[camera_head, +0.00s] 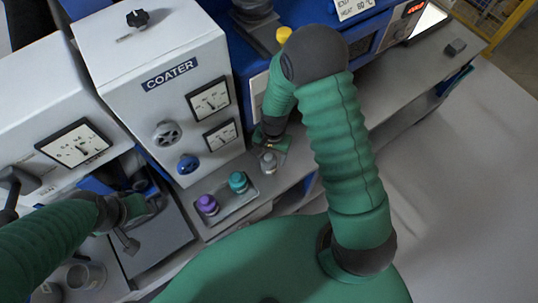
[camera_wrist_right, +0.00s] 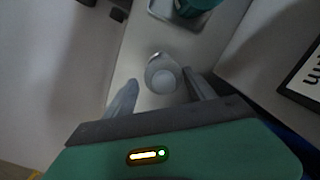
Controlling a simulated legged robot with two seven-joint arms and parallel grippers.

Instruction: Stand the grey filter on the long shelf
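The grey filter (camera_head: 268,161) is on the pale long shelf (camera_head: 290,178), right of a small tray, and looks upright. In the right wrist view the grey filter (camera_wrist_right: 162,73) shows near the tips of my right gripper (camera_wrist_right: 160,80), whose two fingers are spread with a gap on each side of it. In the head view my right gripper (camera_head: 272,146) is just behind the filter, partly hidden by its own wrist. My left gripper (camera_head: 148,208) is over the grey platform at the left; its fingers are not clear.
The tray (camera_head: 236,212) holds a purple filter (camera_head: 207,204) and a teal filter (camera_head: 238,181). The white coater (camera_head: 150,90) stands behind it, with a blue machine (camera_head: 258,90) to its right. A grey cup (camera_head: 85,275) is at lower left. The shelf is narrow.

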